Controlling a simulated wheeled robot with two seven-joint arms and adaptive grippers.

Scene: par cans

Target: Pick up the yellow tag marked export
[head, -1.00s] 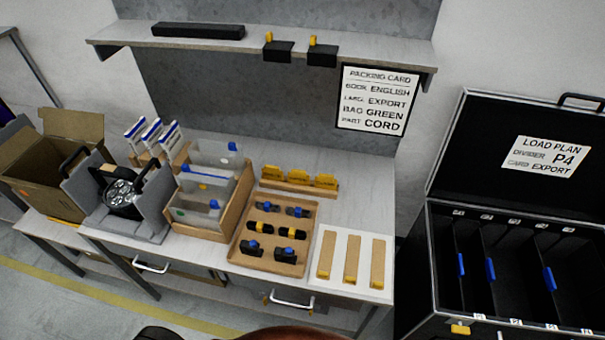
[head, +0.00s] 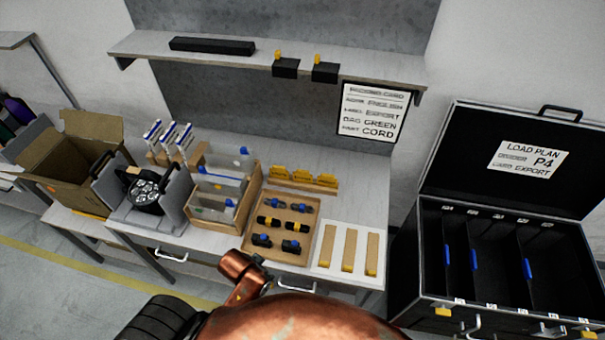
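Three yellow tags (head: 302,177) stand side by side in a low wooden holder (head: 291,188) at the back of the bench, behind the tray of connectors. Their markings are too small to read, so I cannot tell which one is marked export. Neither of my grippers is in view. Copper-coloured parts of my own body (head: 285,320) fill the bottom middle of the head view, with a jointed part reaching up to the bench's front edge.
A wooden tray (head: 256,255) of black connectors stands in front of the tags. A white mat (head: 323,262) with three wooden strips lies to its right. A divided wooden box (head: 216,211) stands left. An open black case (head: 445,290) stands right of the bench.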

